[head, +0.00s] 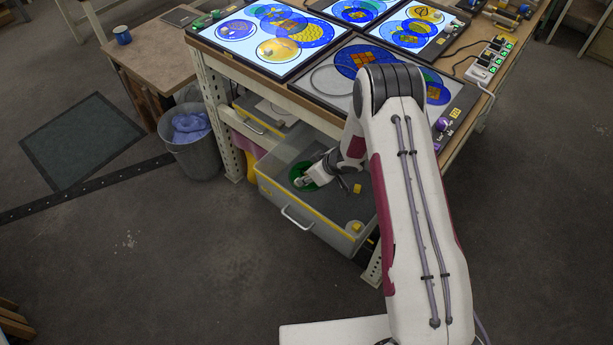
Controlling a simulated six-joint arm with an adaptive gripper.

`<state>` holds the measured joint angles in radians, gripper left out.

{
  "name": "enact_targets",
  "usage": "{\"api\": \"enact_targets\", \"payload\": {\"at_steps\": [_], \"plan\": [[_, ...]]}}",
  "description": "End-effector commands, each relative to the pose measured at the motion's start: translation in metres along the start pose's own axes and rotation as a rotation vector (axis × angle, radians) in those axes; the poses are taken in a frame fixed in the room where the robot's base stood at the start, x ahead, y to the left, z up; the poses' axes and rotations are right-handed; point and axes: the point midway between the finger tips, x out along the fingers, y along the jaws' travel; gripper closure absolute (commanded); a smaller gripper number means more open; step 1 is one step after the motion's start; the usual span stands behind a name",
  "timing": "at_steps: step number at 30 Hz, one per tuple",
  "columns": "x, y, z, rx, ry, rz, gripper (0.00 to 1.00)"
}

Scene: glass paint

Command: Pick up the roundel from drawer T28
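An open drawer (281,195) with grey, see-through-looking walls and a metal handle juts out under the light table. Its number is too small to read. A green round piece (296,172), which looks like the roundel, lies in the back left part of the drawer. My gripper (303,182) reaches down into the drawer over the green piece and hides part of it. Whether the fingers touch it, or are open or shut, is too small to tell.
Another drawer (262,118) sits above and behind. A grey bin (190,140) stands to the left. The floor in front is clear.

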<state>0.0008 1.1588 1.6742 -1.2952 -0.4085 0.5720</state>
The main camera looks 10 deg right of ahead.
Motion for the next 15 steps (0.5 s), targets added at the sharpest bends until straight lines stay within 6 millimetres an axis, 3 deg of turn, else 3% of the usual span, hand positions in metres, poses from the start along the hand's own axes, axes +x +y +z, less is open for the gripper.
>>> {"api": "enact_targets", "payload": {"at_steps": [15], "plan": [[0.043,-0.002,-0.003,-0.001,-0.001,0.000,0.81]]}}
